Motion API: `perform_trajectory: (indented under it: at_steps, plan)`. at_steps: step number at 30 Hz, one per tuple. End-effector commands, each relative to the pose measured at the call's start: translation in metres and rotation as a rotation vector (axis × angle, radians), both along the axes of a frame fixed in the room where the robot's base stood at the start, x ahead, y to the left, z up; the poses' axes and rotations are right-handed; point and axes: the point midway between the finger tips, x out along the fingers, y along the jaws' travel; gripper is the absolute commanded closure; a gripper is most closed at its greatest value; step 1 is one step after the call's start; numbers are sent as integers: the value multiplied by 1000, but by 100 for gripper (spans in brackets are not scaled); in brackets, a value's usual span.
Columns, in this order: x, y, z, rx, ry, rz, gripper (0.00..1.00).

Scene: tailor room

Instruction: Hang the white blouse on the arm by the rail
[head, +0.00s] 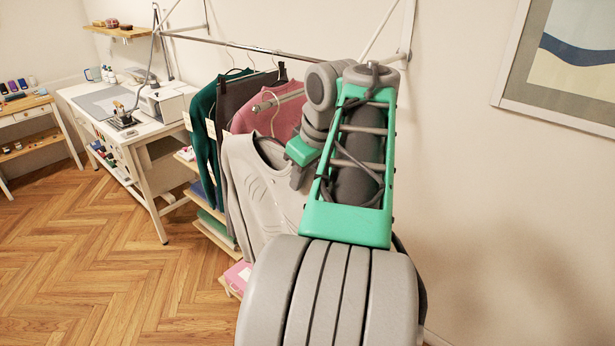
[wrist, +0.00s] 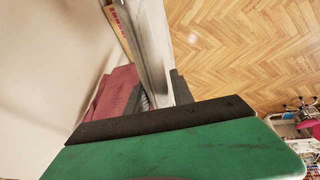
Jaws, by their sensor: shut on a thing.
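The white blouse (head: 250,182) hangs upright on a hanger, in front of the other clothes in the head view. The hanger's pale hook (head: 274,112) rises above its collar to the short grey arm (head: 261,105) below the rail (head: 235,44). I cannot tell whether the hook rests over that arm or is only in front of it. My gripper (head: 298,178) is at the blouse's right shoulder, shut on the blouse or its hanger and partly hidden by my arm. In the wrist view, a pale strip runs up from my green gripper body; I cannot tell what it is.
A teal garment (head: 202,120), a dark grey one (head: 226,100) and a pink one (head: 283,122) hang close behind the blouse. Shelves with folded cloth (head: 215,228) stand below. A white worktable (head: 140,128) stands at the left. The wooden floor (head: 90,270) is open in front.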

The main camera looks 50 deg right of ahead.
Motion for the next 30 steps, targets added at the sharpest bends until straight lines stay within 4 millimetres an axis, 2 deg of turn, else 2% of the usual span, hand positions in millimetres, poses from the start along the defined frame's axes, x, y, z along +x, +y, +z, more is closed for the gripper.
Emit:
perform_trajectory:
  at_steps: [11,12,21,27,30]
  plan:
    - [0,0,-4,-2,-1,-1,100]
    - [0,0,-4,-2,-1,-1,69]
    - [0,0,-4,0,0,-1,46]
    - [-1,0,-5,1,1,-1,46]
    - [-3,0,2,1,1,-2,46]
